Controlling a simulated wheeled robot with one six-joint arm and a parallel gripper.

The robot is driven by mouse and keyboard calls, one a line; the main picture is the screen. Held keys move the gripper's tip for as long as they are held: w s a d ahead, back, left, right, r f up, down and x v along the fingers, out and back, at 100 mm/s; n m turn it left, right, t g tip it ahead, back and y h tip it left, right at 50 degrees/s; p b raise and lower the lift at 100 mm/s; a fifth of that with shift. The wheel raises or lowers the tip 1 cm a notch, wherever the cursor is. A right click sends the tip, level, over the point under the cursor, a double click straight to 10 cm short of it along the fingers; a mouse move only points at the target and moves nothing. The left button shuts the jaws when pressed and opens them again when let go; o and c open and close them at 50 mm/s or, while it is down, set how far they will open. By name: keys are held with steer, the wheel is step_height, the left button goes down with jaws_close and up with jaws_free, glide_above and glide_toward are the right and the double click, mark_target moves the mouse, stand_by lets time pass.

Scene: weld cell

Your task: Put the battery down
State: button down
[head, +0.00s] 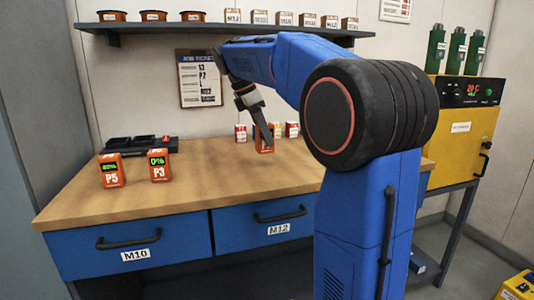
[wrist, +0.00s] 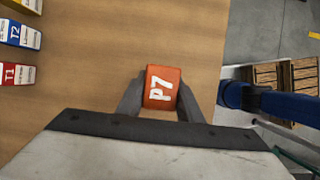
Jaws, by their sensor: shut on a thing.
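An orange battery marked P7 (wrist: 161,88) is between the two fingers of my gripper (wrist: 160,100) in the wrist view. My gripper is shut on it. In the head view the battery (head: 264,146) shows at the tip of my gripper (head: 266,140), over the wooden bench top (head: 190,185). I cannot tell whether its base touches the bench. Two other orange batteries, P5 (head: 112,170) and P3 (head: 159,165), stand upright on the left of the bench. P3 shows 0% on a green display.
A black charger tray (head: 130,147) lies at the bench's back left. Small red-and-white boxes (head: 241,132) stand behind my gripper; T1 (wrist: 17,75) and T2 (wrist: 20,34) show in the wrist view. A shelf (head: 230,30) hangs above. The bench's middle is clear.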

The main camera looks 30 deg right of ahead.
mark_target(265, 150)
steer(key=shift+f, duration=2.6)
steer(key=shift+f, duration=0.15)
steer(key=c, duration=1.3)
jaws_free()
steer(key=shift+o, duration=0.2)
